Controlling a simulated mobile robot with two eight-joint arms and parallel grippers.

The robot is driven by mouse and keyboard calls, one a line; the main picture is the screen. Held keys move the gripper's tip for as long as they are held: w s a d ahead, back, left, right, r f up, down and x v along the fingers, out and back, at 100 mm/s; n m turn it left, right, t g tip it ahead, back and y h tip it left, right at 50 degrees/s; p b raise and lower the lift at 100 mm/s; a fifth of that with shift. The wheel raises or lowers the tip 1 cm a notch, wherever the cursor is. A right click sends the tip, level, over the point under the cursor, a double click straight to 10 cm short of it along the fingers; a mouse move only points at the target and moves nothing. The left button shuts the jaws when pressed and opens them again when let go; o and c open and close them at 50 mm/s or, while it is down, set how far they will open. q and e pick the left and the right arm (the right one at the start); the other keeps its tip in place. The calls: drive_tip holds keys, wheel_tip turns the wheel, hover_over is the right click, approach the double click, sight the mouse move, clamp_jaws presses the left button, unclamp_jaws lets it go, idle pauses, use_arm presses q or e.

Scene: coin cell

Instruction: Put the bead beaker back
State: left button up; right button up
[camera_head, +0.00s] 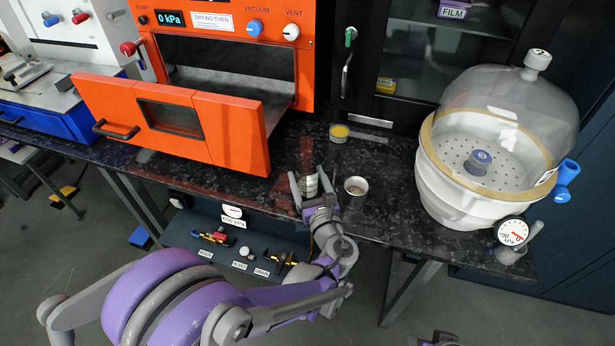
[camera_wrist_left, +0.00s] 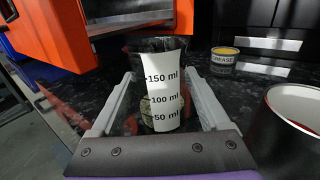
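The bead beaker (camera_wrist_left: 162,95), clear glass with a white 50–150 ml scale, stands upright between the fingers of my left gripper (camera_wrist_left: 160,90) in the left wrist view. Pale contents show low in it. In the head view, the beaker (camera_head: 311,186) is near the bench's front edge. My left gripper (camera_head: 308,180) is around it, its fingers spread wider than the glass. I see no clear contact with either finger. The beaker's base is partly hidden, so I cannot tell whether it rests on the bench. My right gripper is not clearly in view.
A metal cup (camera_head: 356,186) stands just right of my left gripper. The orange oven's open door (camera_head: 180,115) is close on the left. A yellow grease tin (camera_head: 339,132) lies behind. A vacuum desiccator (camera_head: 450,190) fills the bench's right. Valves (camera_head: 212,236) sit below the front edge.

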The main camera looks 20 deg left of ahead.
use_arm(q)
drive_tip(key=shift+o, duration=1.2)
drive_tip(key=shift+r, duration=0.3)
drive_tip(key=v, duration=1.2)
drive_tip(key=shift+p, duration=0.4)
